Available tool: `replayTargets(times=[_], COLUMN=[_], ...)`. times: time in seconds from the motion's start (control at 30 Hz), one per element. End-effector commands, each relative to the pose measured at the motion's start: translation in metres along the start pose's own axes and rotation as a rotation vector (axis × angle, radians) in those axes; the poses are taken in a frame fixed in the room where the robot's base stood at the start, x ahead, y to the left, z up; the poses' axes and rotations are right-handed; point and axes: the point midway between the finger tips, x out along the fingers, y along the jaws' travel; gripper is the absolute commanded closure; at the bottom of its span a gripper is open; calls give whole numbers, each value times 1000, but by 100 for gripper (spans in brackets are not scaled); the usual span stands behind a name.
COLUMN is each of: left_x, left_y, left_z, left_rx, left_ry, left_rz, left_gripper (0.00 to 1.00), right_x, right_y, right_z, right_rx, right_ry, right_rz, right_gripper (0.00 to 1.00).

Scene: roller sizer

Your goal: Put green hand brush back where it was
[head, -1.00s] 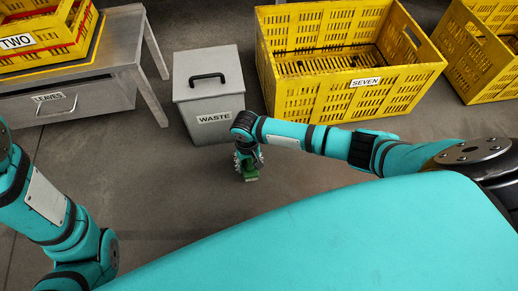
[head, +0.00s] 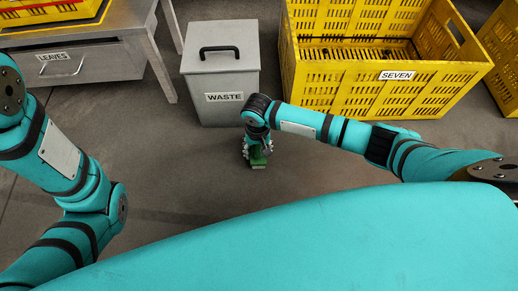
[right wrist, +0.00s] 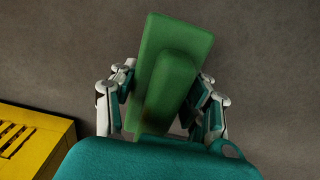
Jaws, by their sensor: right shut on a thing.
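The green hand brush (right wrist: 172,55) is between the fingers of my right gripper (right wrist: 165,100) in the right wrist view, with grey floor behind it. The fingers are shut on it from both sides. In the head view the brush (head: 258,162) shows small below my right gripper (head: 257,147), in front of the waste bin. Its bristles cannot be made out. My left arm comes in at the left of the head view, but its gripper is out of the picture.
A grey lidded bin labelled WASTE (head: 221,108) stands just beyond my right gripper. A yellow crate labelled SEVEN (head: 345,98) is right of it. A metal table with a LEAVES drawer (head: 75,66) is at the upper left. The floor (head: 180,165) left of the brush is clear.

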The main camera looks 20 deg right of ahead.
Motion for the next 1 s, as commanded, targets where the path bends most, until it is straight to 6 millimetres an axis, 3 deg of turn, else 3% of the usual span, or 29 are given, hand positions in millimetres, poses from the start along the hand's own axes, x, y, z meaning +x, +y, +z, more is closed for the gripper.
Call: replayTargets(times=[0.1,0.13,0.3,0.63,1.0], left_x=[2,1,1,1,58], left_y=[0,0,0,0,-12], left_z=[0,0,0,0,20], left_rx=[0,0,0,0,1], left_ry=[1,1,1,0,3], left_rz=[0,0,0,0,1], left_gripper=[60,60,60,60,60], right_x=[3,3,3,-2,-79], right_y=[0,0,0,1,0], right_z=[0,0,0,0,0], right_rx=[1,0,0,0,-1], right_ry=[-1,0,0,1,0], right_rz=[-1,-1,0,1,-1], right_gripper=[83,49,30,30,30])
